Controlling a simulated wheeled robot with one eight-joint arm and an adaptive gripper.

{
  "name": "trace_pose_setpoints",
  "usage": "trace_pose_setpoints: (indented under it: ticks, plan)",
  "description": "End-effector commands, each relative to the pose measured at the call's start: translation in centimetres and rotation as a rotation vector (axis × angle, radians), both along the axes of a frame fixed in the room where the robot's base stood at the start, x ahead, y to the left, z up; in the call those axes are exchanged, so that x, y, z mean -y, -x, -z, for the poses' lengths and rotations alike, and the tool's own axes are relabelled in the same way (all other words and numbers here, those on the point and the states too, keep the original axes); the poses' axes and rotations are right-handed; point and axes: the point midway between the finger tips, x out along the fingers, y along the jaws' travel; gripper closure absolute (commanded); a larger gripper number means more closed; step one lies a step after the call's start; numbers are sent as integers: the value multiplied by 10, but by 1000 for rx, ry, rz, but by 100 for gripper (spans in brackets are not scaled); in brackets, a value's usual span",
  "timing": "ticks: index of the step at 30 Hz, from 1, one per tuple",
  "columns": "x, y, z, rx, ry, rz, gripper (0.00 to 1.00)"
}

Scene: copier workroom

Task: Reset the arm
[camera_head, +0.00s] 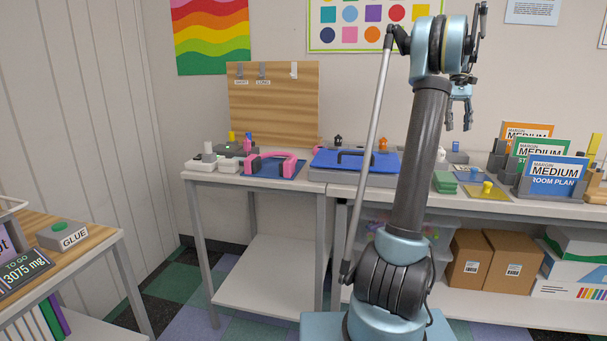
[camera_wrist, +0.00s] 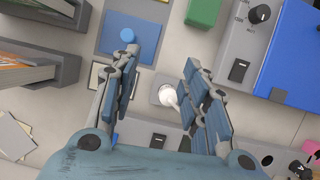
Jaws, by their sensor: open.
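My arm rises in the middle of the head view, bent over at the top, with my gripper (camera_head: 459,118) hanging down above the right-hand bench. In the wrist view my gripper (camera_wrist: 160,72) has its two blue fingers spread apart with nothing between them. A small white knob on a grey plate (camera_wrist: 167,95) shows on the bench top below, between the fingers and partly behind the right one. The gripper is clear of the bench and touches nothing that I can see.
The bench holds a blue-topped machine (camera_head: 365,161), a pink-handled tool (camera_head: 270,166), a green block (camera_head: 444,182) and sign holders with a blue sign (camera_head: 555,172). A wooden board (camera_head: 273,105) stands behind.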

Motion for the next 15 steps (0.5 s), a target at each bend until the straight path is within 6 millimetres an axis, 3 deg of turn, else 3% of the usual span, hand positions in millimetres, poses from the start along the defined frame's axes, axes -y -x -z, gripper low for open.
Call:
trace_pose_setpoints:
  ticks: [3,15]
  plan:
    - [-35,12,-2,30,15,-20,58]
    - [-138,65,9,138,54,-72,58]
